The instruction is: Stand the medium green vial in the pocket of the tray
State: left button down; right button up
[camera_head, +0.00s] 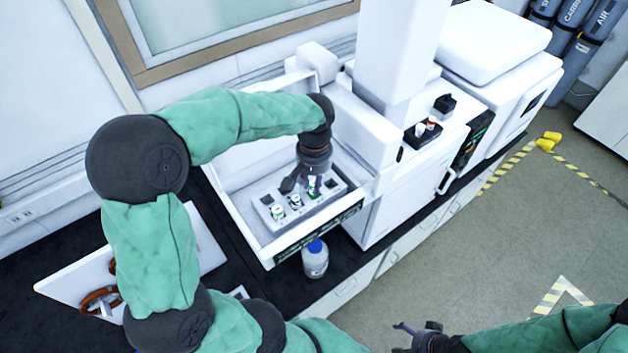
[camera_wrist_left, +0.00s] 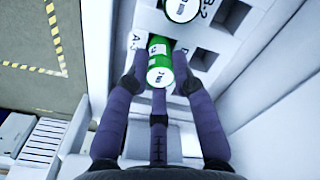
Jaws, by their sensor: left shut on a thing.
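The green vial (camera_wrist_left: 160,64) with a white label is between the fingers of my left gripper (camera_wrist_left: 159,80), which is shut on it. In the head view the vial (camera_head: 315,184) shows as a small green piece beside the dark fingers of my left gripper (camera_head: 301,186), over the right part of the tray. The pale tray (camera_head: 325,200) has square pockets, several of them empty. In the wrist view the vial lies over the tray by the mark A-3; whether its base is inside a pocket cannot be told. My right gripper (camera_head: 420,334) is far from the tray, its jaws unclear.
Two other vials, one green-capped (camera_head: 278,211) and one white-capped (camera_head: 295,201), stand in the tray. White walls of the open instrument bay (camera_head: 235,215) surround it. A blue-capped bottle (camera_head: 315,259) stands just outside on the dark bench.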

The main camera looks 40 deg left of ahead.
pick_arm(q)
jog(key=shift+f, duration=0.1)
jog(key=shift+f+b, duration=0.55)
jog(key=c, duration=1)
grip_release()
jog(key=shift+o, duration=0.2)
jog(key=o, duration=0.4)
jog(key=shift+r, duration=0.15)
